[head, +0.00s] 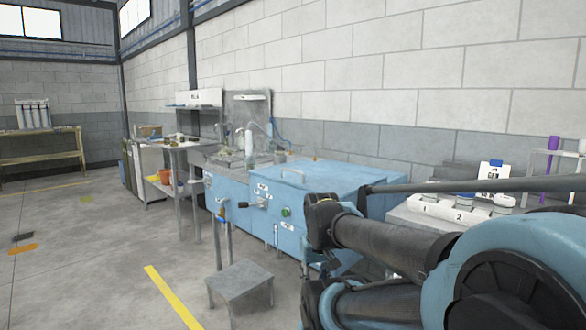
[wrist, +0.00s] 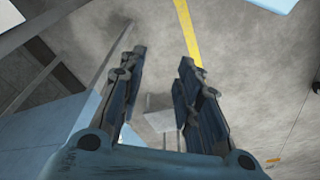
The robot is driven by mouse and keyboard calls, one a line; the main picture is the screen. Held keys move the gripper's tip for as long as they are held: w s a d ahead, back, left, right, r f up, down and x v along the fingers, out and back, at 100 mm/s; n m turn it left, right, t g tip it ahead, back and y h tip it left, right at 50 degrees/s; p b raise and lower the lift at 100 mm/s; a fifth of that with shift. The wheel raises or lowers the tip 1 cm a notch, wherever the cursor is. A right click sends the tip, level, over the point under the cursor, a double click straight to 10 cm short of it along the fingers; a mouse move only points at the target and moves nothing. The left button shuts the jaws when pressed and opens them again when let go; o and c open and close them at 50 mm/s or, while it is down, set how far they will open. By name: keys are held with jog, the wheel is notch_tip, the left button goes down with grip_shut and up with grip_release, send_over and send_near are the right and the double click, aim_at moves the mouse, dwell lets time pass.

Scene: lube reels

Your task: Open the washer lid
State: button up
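The washer (head: 238,205) looks like a long light-blue metal cabinet against the wall. Its flat blue lid (head: 335,180) lies level and shut on the right part, with a small handle (head: 292,174) on top. My arm covers the washer's right front in the head view. My gripper is open and empty in the wrist view (wrist: 162,60), its two dark fingers apart and pointing at the concrete floor. It is not touching the lid there. In the head view the fingers are mostly hidden behind my arm, in front of the washer.
A small grey step stool (head: 239,281) stands on the floor before the washer. A side table at right holds a white numbered tray (head: 450,209). A metal bench (head: 190,150) stands left of the washer.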

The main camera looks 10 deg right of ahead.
notch_tip(320, 180, up, 41)
jog(key=n+g+h, duration=0.1)
jog(key=n+h, duration=0.1)
jog(key=n, duration=0.5)
send_over(291, 170)
jog(key=s+a, duration=0.2)
jog(key=a, duration=0.1)
jog(key=x, duration=1.7)
jog(key=shift+w+f, duration=0.15)
jog(key=shift+f, duration=0.1)
